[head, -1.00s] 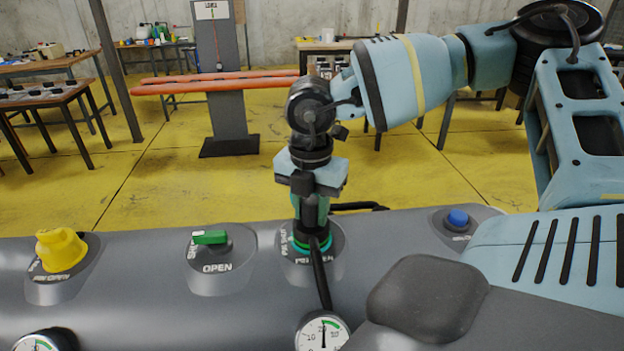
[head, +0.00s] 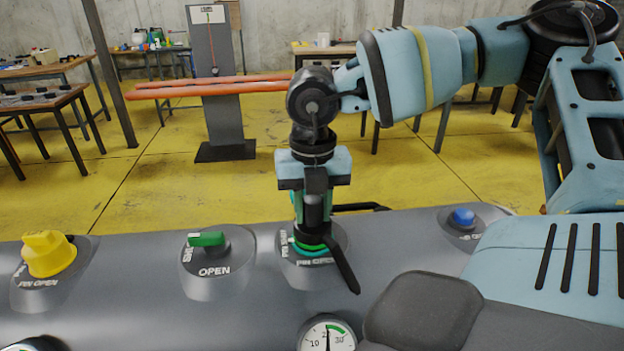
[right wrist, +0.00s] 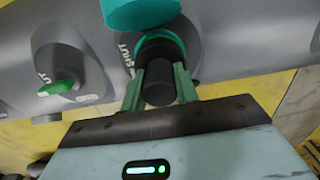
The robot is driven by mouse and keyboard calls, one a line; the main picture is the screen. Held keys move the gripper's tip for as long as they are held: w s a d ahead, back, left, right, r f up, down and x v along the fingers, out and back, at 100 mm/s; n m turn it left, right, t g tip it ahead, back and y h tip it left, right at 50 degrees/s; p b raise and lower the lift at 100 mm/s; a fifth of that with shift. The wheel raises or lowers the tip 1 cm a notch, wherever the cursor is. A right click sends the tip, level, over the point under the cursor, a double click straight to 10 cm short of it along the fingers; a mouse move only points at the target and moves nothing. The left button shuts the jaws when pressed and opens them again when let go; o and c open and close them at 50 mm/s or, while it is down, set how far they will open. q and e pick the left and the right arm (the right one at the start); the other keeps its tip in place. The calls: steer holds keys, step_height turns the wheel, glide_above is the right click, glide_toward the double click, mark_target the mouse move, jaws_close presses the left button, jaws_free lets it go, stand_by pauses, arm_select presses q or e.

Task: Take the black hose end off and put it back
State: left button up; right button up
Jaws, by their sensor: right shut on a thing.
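My right gripper (head: 312,226) points down over the right-hand port of the grey tube, its fingers shut on the black hose end (head: 314,208). In the right wrist view the hose end (right wrist: 158,86) is a black cylinder between the two green fingers. It is in line with the port (head: 312,256), which has green and teal rings; I cannot tell whether it is seated. A black rod-like piece (head: 344,270) slants down and right from the port. My left gripper is not in view.
On the tube are a yellow knob (head: 48,252), a green lever knob (head: 206,240) beside the word OPEN, a blue button (head: 463,217) and a pressure gauge (head: 327,335). Behind is yellow floor with a grey stand (head: 222,90) and tables.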

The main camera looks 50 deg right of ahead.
steer(key=shift+n, duration=1.2)
arm_select(q)
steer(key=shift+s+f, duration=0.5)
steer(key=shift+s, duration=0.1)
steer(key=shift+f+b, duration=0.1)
steer(key=shift+b, duration=0.2)
arm_select(e)
steer(key=shift+f+n+b, duration=0.1)
steer(key=shift+n+b, duration=0.25)
steer(key=shift+n, duration=1.65)
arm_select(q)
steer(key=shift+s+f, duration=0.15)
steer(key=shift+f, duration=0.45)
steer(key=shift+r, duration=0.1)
arm_select(e)
steer(key=shift+r, duration=0.4)
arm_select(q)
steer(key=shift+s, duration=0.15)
arm_select(e)
steer(key=shift+r, duration=0.4)
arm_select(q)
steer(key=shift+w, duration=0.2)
